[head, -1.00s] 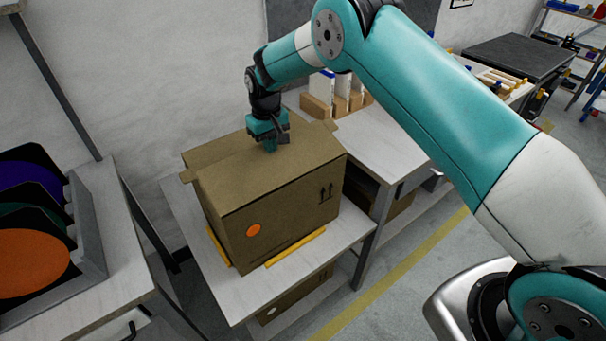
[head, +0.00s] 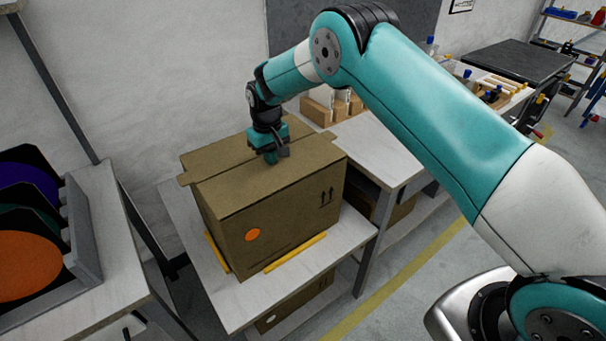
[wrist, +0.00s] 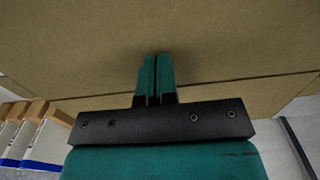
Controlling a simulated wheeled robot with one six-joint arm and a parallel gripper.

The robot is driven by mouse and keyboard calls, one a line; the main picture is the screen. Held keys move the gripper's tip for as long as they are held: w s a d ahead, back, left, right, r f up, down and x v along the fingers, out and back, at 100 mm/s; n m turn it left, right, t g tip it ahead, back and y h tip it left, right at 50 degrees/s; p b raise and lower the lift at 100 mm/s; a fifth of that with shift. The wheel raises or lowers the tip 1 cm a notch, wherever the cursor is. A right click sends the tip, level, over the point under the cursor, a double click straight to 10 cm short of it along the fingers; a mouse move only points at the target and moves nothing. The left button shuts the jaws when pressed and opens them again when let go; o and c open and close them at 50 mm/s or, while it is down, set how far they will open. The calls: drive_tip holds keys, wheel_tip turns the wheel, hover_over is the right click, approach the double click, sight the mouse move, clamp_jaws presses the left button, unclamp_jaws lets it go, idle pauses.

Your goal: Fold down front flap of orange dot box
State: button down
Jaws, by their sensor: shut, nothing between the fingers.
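The cardboard box (head: 290,230) with the orange dot (head: 252,235) sits on the white bench in the head view. Its front flap (head: 275,187) lies nearly flat over the top, toward the front edge. Another flap (head: 215,152) lies behind it, with a seam between them. My gripper (head: 271,161) is shut and empty, pointing down at the front flap near the seam. I cannot tell whether the fingertips touch it. In the wrist view, the shut fingers (wrist: 155,76) are seen against the cardboard (wrist: 80,45), with a seam crossing behind them.
Yellow strips (head: 296,252) lie on the bench (head: 225,300) along the box's base. A side table (head: 385,150) with wooden blocks stands behind right. A rack with colored discs (head: 30,262) is at left. A wall is close behind the box.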

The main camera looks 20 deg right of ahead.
wheel_tip(320, 180, up, 12)
drive_tip(key=p, duration=0.6)
drive_tip(key=shift+p, duration=0.4)
drive_tip(key=s+r+n+y+b, duration=0.2)
drive_tip(key=s+r, duration=1.3)
drive_tip(key=s, duration=0.2)
drive_tip(key=s+d+r+n+y+b, duration=0.1)
drive_tip(key=s+d+y, duration=0.1)
drive_tip(key=s, duration=2)
drive_tip(key=shift+s+d+r, duration=0.15)
drive_tip(key=shift+s+r, duration=0.15)
drive_tip(key=shift+s, duration=0.1)
drive_tip(key=shift+d, duration=0.1)
